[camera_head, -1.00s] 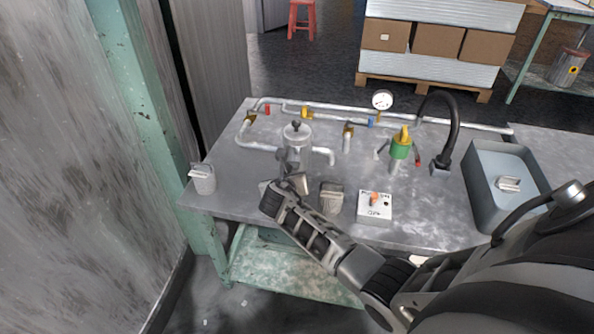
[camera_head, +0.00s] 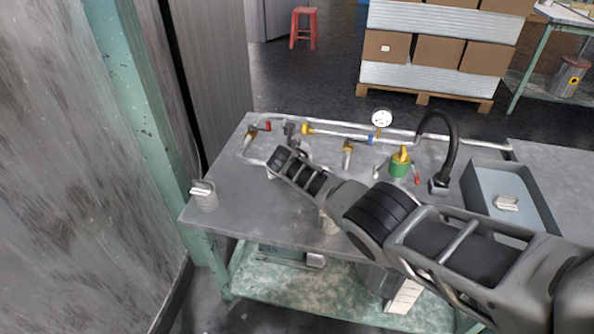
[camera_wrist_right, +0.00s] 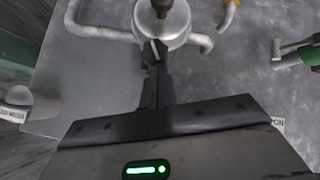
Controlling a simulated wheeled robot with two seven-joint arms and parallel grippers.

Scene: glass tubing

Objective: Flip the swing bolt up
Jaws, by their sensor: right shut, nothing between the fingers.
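The silver vessel (camera_wrist_right: 179,22) with a dark knob (camera_wrist_right: 161,7) on its lid shows at the top of the right wrist view. In the head view my arm hides most of it. My right gripper (camera_wrist_right: 155,52) is shut and empty, its fingertips at the vessel's near rim; I cannot tell whether they touch. In the head view the gripper (camera_head: 291,129) is over the vessel's place at the back left of the bench. I cannot make out the swing bolt clearly; it may be hidden at the fingertips. My left gripper is not in view.
The metal bench (camera_head: 225,190) carries pipes along its back, a pressure gauge (camera_head: 381,119), a green and yellow valve (camera_head: 400,163) and a black curved hose (camera_head: 452,145). A grey tray (camera_head: 483,185) is at the right. A small pot (camera_head: 204,196) stands at the front left corner.

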